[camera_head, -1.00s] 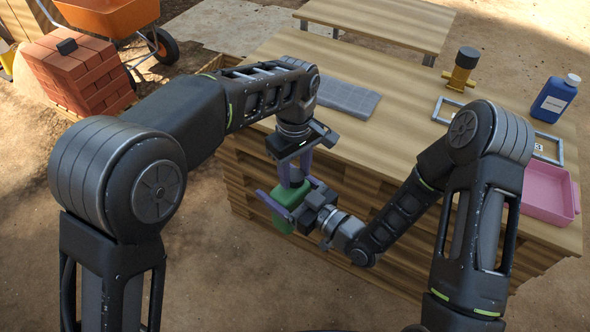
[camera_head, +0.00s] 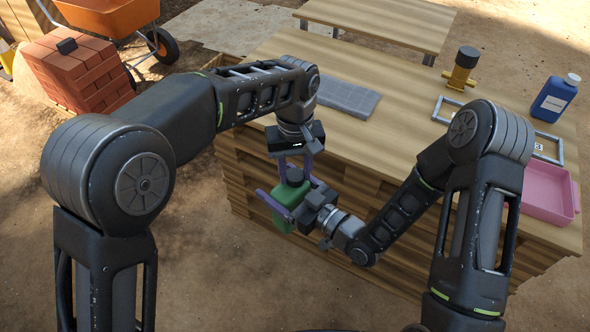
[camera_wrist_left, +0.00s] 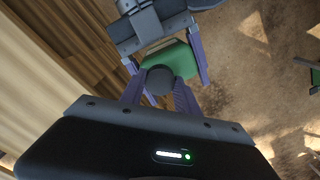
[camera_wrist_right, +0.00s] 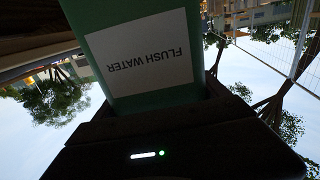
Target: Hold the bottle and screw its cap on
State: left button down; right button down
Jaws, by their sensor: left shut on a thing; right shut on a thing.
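The green bottle (camera_head: 284,220) is held upright in front of the table. Its label, reading "FLUSH WATER", shows upside down on the bottle (camera_wrist_right: 142,60) in the right wrist view. My right gripper (camera_head: 293,197) is shut around the bottle's body from the right. The dark round cap (camera_head: 296,176) sits at the bottle's top; it also shows in the left wrist view (camera_wrist_left: 159,80). My left gripper (camera_head: 295,170) reaches down from above and is shut on the cap, one finger on each side. The thread under the cap is hidden.
The wooden table (camera_head: 400,135) stands just behind the bottle. On it are a grey slab (camera_head: 343,95), a yellow fitting with a black top (camera_head: 462,70), a blue jug (camera_head: 554,99), a grey frame (camera_head: 545,150) and a pink tray (camera_head: 550,190). Bricks (camera_head: 82,70) are stacked at left.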

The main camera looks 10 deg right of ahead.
pick_arm(q)
jog(key=m, duration=1.2)
jog(key=shift+m, duration=0.3)
jog(key=c, duration=0.8)
grip_release()
notch_tip(320, 180, up, 8)
jog(key=shift+f, duration=0.25)
jog(key=shift+f, duration=0.1)
